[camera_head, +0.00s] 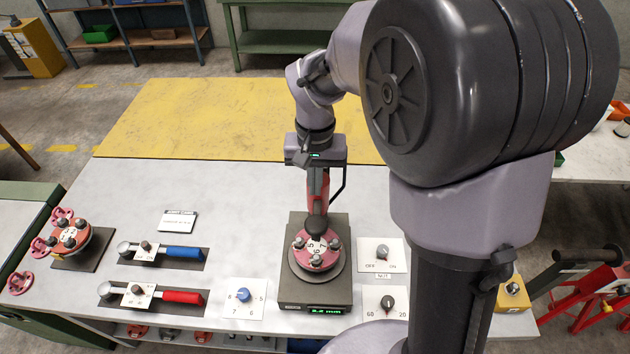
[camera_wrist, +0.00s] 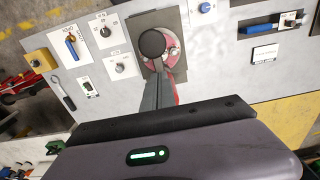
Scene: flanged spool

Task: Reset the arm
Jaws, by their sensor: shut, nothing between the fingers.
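My gripper (camera_head: 317,210) points down over the grey device (camera_head: 318,289) with a green display on its front edge. Its fingers are shut with nothing between them. Below sits a pink flanged spool (camera_head: 318,262) with grey knobs and printed numbers, on the device's round plate. A black round knob (camera_head: 316,226) stands at the spool, right under my fingertips; I cannot tell if they touch. In the wrist view, my gripper (camera_wrist: 157,72) ends close beside the black knob (camera_wrist: 152,43), which partly hides the spool (camera_wrist: 172,47).
Left are a blue-handled slide (camera_head: 182,253), a red-handled slide (camera_head: 181,297) and a pink knobbed part (camera_head: 72,236) on a dark plate. Dials flank the device: a blue one (camera_head: 243,295), an OFF/ON one (camera_head: 382,252) and another (camera_head: 387,303). The yellow back area (camera_head: 200,115) is clear.

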